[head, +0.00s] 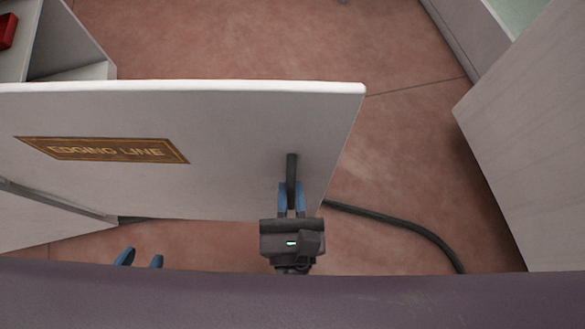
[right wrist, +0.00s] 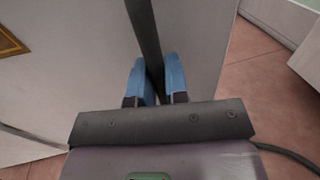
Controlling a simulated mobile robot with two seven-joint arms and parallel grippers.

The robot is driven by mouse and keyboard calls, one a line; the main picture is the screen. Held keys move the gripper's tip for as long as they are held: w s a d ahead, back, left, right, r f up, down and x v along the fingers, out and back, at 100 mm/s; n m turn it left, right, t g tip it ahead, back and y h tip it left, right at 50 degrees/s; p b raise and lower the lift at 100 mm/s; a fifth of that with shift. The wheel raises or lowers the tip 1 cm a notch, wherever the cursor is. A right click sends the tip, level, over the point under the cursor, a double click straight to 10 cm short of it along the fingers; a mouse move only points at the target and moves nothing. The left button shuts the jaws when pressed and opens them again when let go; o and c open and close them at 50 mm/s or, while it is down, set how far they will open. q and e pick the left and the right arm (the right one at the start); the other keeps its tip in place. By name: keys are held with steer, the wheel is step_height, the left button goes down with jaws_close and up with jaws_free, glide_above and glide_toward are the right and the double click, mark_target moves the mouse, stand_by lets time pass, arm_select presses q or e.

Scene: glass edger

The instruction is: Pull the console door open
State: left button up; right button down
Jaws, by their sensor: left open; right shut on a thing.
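The console door (head: 230,125) is a pale panel with a brown plate (head: 105,150) reading "EDGING LINE". It stands swung out from the console (head: 70,40), whose open inside shows behind it at upper left. A dark upright bar handle (head: 291,168) is near the door's free right edge. My right gripper (head: 291,195) is shut on the handle's lower part. In the right wrist view its blue fingers (right wrist: 156,82) sit on both sides of the handle (right wrist: 144,30). My left gripper (head: 138,258) is low at left, open and empty, with only its blue fingertips showing.
A dark cable (head: 400,222) lies on the reddish floor (head: 400,140) right of the door. A pale cabinet (head: 530,130) stands at the right edge. A red object (head: 7,30) is at the upper left corner. Floor between door and right cabinet is mostly clear.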

arm_select(q)
steer(key=shift+s, duration=0.1)
arm_select(e)
steer(key=shift+s, duration=0.2)
steer(key=c, duration=1.1)
jaws_free()
steer(key=shift+a, duration=0.1)
steer(key=shift+c, duration=0.2)
arm_select(q)
steer(key=shift+s+f, duration=0.1)
steer(key=shift+s, duration=0.05)
arm_select(e)
steer(key=shift+s, duration=0.1)
